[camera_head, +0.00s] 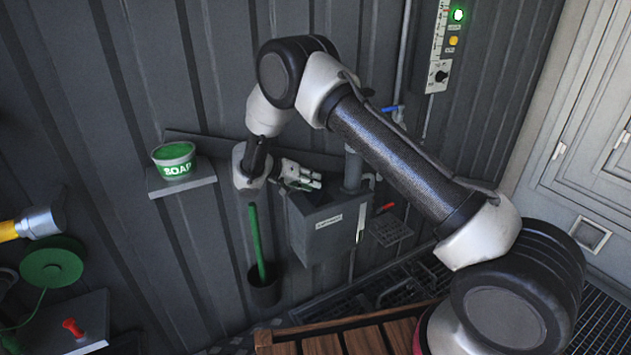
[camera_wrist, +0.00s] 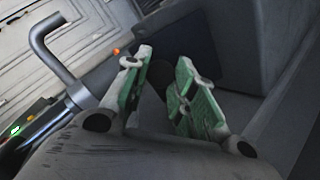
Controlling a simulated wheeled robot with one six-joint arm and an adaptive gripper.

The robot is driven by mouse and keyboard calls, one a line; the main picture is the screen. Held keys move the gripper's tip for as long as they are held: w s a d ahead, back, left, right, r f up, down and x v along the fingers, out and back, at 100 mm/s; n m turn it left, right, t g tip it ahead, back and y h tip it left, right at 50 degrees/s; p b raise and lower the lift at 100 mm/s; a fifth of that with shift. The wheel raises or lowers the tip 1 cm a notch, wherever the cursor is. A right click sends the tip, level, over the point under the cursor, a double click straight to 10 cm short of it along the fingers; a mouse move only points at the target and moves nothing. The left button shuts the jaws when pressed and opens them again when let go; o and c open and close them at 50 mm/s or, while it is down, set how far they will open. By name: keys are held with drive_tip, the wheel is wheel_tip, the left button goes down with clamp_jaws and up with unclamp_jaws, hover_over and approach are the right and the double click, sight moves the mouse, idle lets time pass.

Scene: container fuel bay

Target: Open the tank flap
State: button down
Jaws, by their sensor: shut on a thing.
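The grey tank (camera_head: 338,243) is a box with a pale label on its front, fixed against the corrugated wall in the head view. Its flap (camera_head: 318,207) looks like the dark plate at the top; how far it stands open I cannot tell. My gripper (camera_head: 306,181) is at the tank's upper left edge. In the wrist view my gripper (camera_wrist: 163,82) shows two green-padded fingers with a gap between them. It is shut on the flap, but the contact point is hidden. Dark and grey surfaces lie close beyond the fingers.
A green soap tub (camera_head: 175,161) stands on a small shelf (camera_head: 181,182) to the left. A green-handled tool (camera_head: 257,243) stands in a dark bucket (camera_head: 264,291) below. A pipe (camera_head: 353,170) rises behind the tank. A wooden slatted surface (camera_head: 345,341) is in front.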

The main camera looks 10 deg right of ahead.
drive_tip(key=shift+s+a+f+t+h, duration=0.15)
drive_tip(key=shift+a+t+h, duration=0.1)
drive_tip(key=shift+a+h, duration=0.45)
drive_tip(key=shift+s+a+t+h, duration=0.2)
drive_tip(key=shift+a+t+h, duration=0.15)
drive_tip(key=shift+h, duration=0.55)
drive_tip(key=shift+s+a+f+t+h, duration=0.1)
drive_tip(key=shift+s+a+t+h, duration=0.1)
drive_tip(key=shift+a+h, duration=0.5)
drive_tip(key=shift+d, duration=0.1)
drive_tip(key=c, duration=1.1)
unclamp_jaws()
drive_tip(key=shift+c, duration=0.2)
drive_tip(key=v, duration=1.2)
drive_tip(key=shift+f, duration=0.1)
